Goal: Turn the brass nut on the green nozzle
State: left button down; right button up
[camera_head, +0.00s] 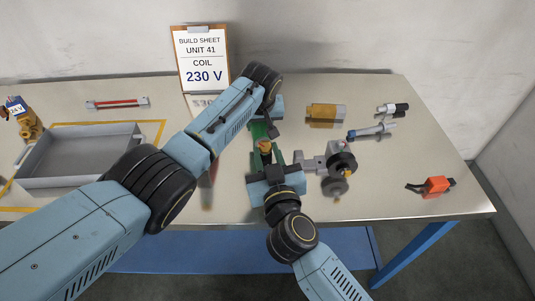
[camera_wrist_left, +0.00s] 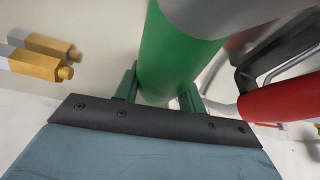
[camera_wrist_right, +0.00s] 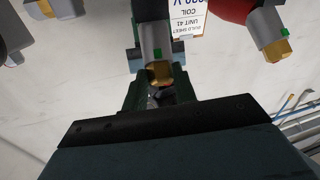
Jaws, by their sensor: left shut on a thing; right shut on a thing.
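The green nozzle (camera_head: 257,131) stands out over the table in the middle of the head view. My left gripper (camera_wrist_left: 163,88) is shut on its green body (camera_wrist_left: 172,50), which fills the middle of the left wrist view. In the head view my left arm hides part of it. The brass nut (camera_head: 264,146) is at the near end of the nozzle. My right gripper (camera_head: 267,157) is shut on the nut. The right wrist view shows the nut (camera_wrist_right: 160,73) between the fingers, below a silver part with a green mark.
A grey fixture with a black knob (camera_head: 341,161) stands close right of my right gripper. A brass cylinder (camera_head: 325,112), metal parts (camera_head: 371,131) and an orange-red piece (camera_head: 434,186) lie further right. A grey tray (camera_head: 85,178) is at left, and a build sheet (camera_head: 203,55) stands behind.

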jog(key=shift+m, duration=0.3)
jog(key=shift+a+m+h, duration=0.25)
jog(key=shift+m+h, duration=1.2)
jog(key=shift+m, duration=0.45)
jog(key=shift+a+m+h, duration=0.2)
jog(key=shift+m+h, duration=1.25)
jog(key=shift+m, duration=0.45)
jog(key=o, duration=1)
